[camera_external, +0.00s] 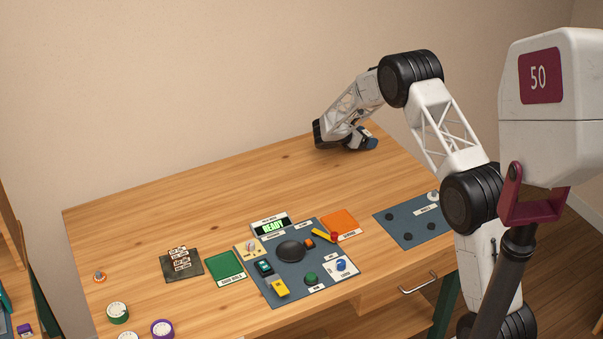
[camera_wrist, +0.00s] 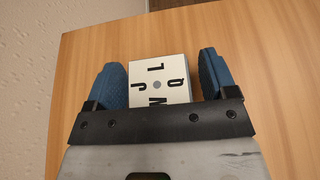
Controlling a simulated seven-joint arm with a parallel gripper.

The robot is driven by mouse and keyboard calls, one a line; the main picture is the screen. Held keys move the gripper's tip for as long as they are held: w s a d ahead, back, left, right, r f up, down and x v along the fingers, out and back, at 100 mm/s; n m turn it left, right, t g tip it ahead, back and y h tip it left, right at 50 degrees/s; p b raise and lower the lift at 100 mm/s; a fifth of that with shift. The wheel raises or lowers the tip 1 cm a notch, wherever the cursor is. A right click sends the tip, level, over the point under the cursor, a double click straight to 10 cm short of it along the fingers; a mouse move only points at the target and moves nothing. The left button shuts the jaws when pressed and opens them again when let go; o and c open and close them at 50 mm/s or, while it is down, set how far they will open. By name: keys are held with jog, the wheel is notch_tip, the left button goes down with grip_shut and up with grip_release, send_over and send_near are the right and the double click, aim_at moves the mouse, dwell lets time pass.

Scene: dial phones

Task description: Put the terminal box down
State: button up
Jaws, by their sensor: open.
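A white box with black letters on top (camera_wrist: 166,70), which I take to be the terminal box, rests on the wooden table. My gripper (camera_wrist: 160,60) is open, with one blue finger on each side of it. The near end of the box is hidden by the gripper's body. In the external view my gripper (camera_external: 364,142) is low over the back right of the table. The box cannot be made out there.
A blue-grey board (camera_external: 275,285) with a black dome, coloured parts and a green READY display (camera_external: 272,226) is at the table's front middle. A second panel with knobs (camera_external: 400,222) is right. Several dials (camera_external: 118,312) lie front left. The back left is clear.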

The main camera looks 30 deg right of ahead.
jog(key=shift+r, duration=0.15)
jog(key=v, duration=1.2)
dwell(0.6)
jog(key=s+a+r+m+y, duration=0.25)
jog(key=s+r+m, duration=0.25)
jog(key=s+r, duration=0.85)
jog(key=s+a+r+m+y, duration=0.1)
jog(key=s+r+m+y, duration=0.3)
jog(key=s+r, duration=0.9)
jog(key=s+a+m+t+y, duration=0.1)
jog(key=s+a+m+y, duration=0.1)
jog(key=s, duration=1)
jog(key=s+a+m+y, duration=0.2)
jog(key=s+a+m, duration=0.1)
jog(key=s, duration=1)
jog(key=s+a+m+t+y, duration=0.1)
jog(key=s+a+m+y, duration=0.2)
jog(key=s, duration=1)
jog(key=shift+a+f+m+t, duration=0.3)
jog(key=shift+a+f+m, duration=0.1)
jog(key=shift+m, duration=0.2)
